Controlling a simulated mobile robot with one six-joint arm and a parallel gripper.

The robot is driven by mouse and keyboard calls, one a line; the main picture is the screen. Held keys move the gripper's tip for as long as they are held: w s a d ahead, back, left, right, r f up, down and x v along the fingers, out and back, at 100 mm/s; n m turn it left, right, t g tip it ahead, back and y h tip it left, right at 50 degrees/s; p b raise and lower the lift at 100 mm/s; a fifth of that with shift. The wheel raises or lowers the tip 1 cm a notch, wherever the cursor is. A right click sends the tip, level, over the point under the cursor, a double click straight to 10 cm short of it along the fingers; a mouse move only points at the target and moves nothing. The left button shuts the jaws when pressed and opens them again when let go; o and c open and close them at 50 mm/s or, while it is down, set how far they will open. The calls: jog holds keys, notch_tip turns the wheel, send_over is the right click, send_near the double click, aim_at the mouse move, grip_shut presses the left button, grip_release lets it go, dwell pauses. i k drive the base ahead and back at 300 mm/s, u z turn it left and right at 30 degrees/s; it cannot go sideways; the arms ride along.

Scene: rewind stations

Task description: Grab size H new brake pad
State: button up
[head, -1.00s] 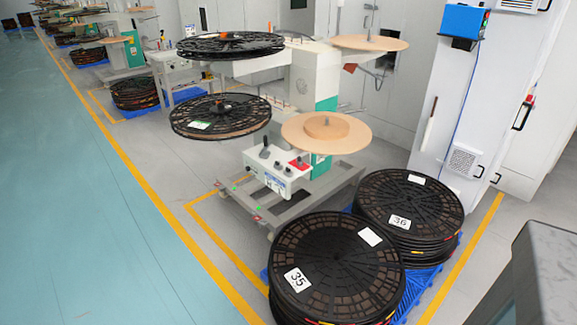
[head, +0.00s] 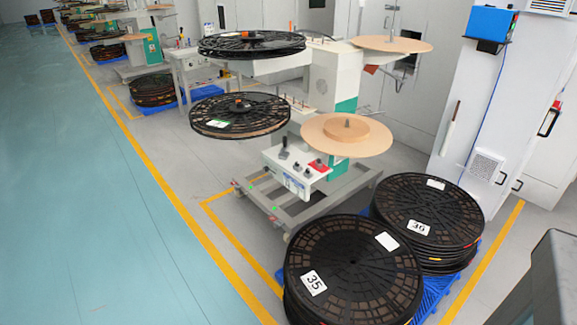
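No brake pad can be made out in the head view. The nearest rewind station (head: 325,88) stands in the middle, with black reels (head: 240,116) on its left side and tan discs (head: 346,134) on its right side. A control box (head: 296,172) with levers and a red part sits low on its front. Any size marking is too small to read. My gripper is not in view, so its state and what it may hold are hidden.
Stacked black reels marked 35 (head: 353,270) and another stack (head: 427,212) sit on blue pallets in front. A white cabinet (head: 470,120) stands at right. A grey object (head: 555,275) fills the lower right corner. The teal floor (head: 90,200) at left is clear.

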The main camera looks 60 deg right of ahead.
aim_at(297, 167)
jog(key=i, duration=0.9)
jog(key=z, duration=0.05)
